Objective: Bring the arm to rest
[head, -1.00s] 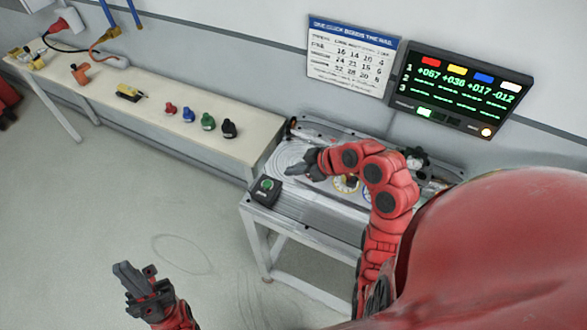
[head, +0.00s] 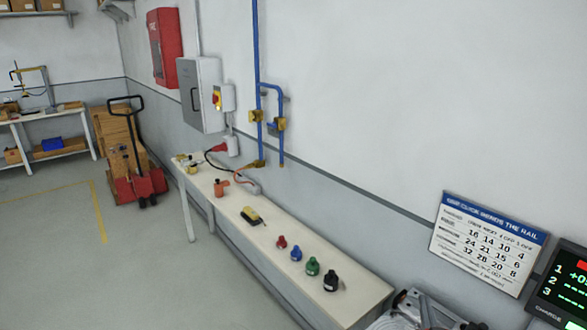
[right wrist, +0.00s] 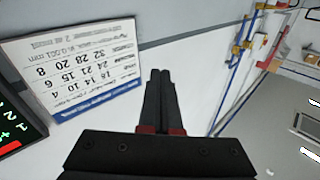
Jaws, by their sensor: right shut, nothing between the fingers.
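My right gripper (right wrist: 160,76) shows in the right wrist view with its two dark fingers together and nothing between them. It points up toward the wall, with the white chart to its left in that view. Neither of my arms can be made out in the head view, and my left gripper is out of sight. The track table (head: 428,312) shows only as a corner at the bottom right of the head view.
A long bench (head: 300,283) along the wall holds red, blue, green and black knobbed pieces, a yellow tool (head: 252,216) and an orange tool (head: 221,188). A chart (head: 488,243) and a display (head: 566,290) are at right. A pallet jack (head: 140,180) stands far left. Open floor lies left of the bench.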

